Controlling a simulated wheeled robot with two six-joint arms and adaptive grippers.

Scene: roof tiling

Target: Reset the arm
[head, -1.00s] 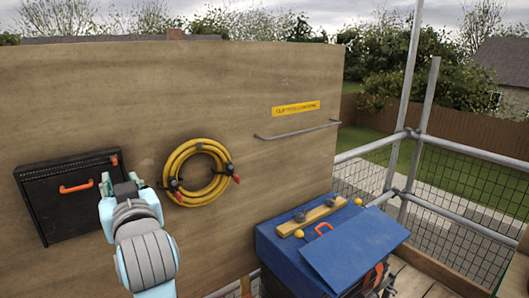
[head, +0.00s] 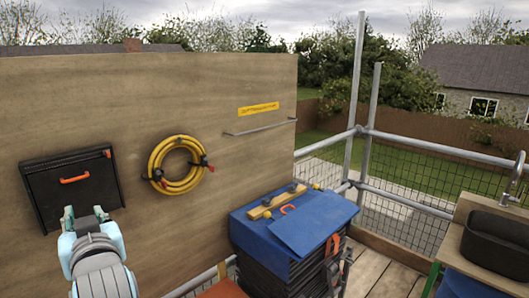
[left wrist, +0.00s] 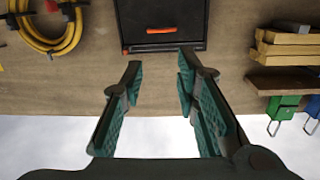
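My left gripper (head: 86,214) is in front of the plywood wall at the lower left of the head view, just below the orange handle of a black box. In the left wrist view its two teal-padded fingers (left wrist: 160,85) stand apart with nothing between them. The black box (head: 98,193) hangs on the wall, its front closed. It also shows in the left wrist view (left wrist: 190,14), beyond the fingertips. My right gripper is in neither view.
A coiled yellow hose (head: 156,164) hangs on the plywood wall (head: 220,160). A black tub (head: 498,244) is at the far right. Wooden strips (left wrist: 290,50) show in the left wrist view.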

